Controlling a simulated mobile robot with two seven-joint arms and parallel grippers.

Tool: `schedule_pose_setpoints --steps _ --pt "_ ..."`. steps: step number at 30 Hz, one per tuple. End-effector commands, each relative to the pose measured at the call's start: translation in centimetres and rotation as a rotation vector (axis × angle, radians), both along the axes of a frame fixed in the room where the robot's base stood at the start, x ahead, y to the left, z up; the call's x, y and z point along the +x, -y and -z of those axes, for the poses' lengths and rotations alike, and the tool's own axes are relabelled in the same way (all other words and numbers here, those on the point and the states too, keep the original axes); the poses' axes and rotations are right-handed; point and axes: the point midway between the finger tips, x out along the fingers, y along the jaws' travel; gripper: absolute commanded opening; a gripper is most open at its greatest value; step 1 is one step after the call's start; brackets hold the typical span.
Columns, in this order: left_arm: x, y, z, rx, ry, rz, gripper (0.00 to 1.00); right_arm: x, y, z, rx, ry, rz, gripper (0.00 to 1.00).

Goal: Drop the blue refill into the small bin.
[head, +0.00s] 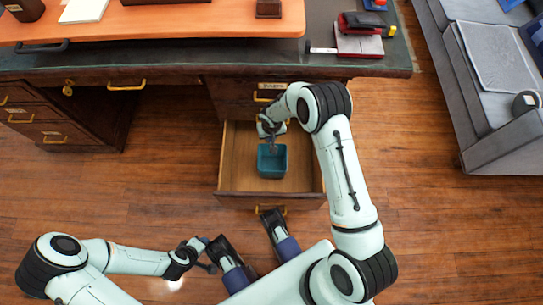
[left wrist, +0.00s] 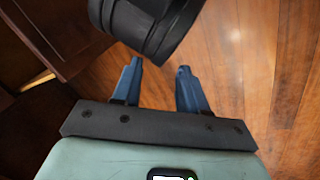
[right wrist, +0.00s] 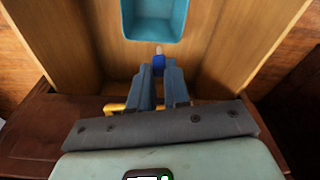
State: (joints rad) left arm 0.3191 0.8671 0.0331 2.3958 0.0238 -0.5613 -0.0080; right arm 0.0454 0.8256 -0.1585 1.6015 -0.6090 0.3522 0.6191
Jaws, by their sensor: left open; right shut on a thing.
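The small bin (head: 272,165) is a teal, open-topped box standing inside the open wooden drawer. It also shows at the top of the right wrist view (right wrist: 154,28). My right gripper (right wrist: 159,72) is shut on the blue refill (right wrist: 159,62), a short blue piece with a pale end pointing towards the bin. In the head view the right gripper is at the bin's far edge and its arm hides part of it; the refill cannot be made out there. My left gripper (left wrist: 156,68) is open and empty, low at the left, well away from the drawer.
The open drawer (head: 303,165) sticks out from the dark desk (head: 385,68). Its floor around the bin looks bare. A red and black item (head: 358,38) lies on the desk's right end. A grey sofa (head: 480,90) stands at the right. Wood floor (head: 420,210) is clear between.

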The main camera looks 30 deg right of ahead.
Motion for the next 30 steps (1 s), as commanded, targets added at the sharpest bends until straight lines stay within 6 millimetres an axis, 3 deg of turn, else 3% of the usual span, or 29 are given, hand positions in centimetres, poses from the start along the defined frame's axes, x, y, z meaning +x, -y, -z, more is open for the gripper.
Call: schedule_pose_setpoints --steps 1,3,11,18,30 --pt "0.3 -0.1 1.2 0.004 0.006 -0.003 0.43 0.1 0.2 1.9 0.0 -0.001 0.006 0.0" --pt "0.6 -0.2 1.6 0.007 0.014 -0.005 0.43 0.3 0.5 2.9 0.0 0.001 0.012 0.0" --pt "1.2 -0.6 2.3 0.015 0.026 -0.013 0.43 0.4 0.7 4.2 0.0 0.002 0.018 0.0" --pt "2.4 -1.6 4.1 0.038 0.053 -0.032 0.43 0.3 0.6 6.9 0.0 0.0 0.016 0.0" --pt "-0.9 -2.0 6.8 0.031 -0.058 -0.033 0.43 0.4 0.6 9.4 0.0 0.002 0.016 0.0"
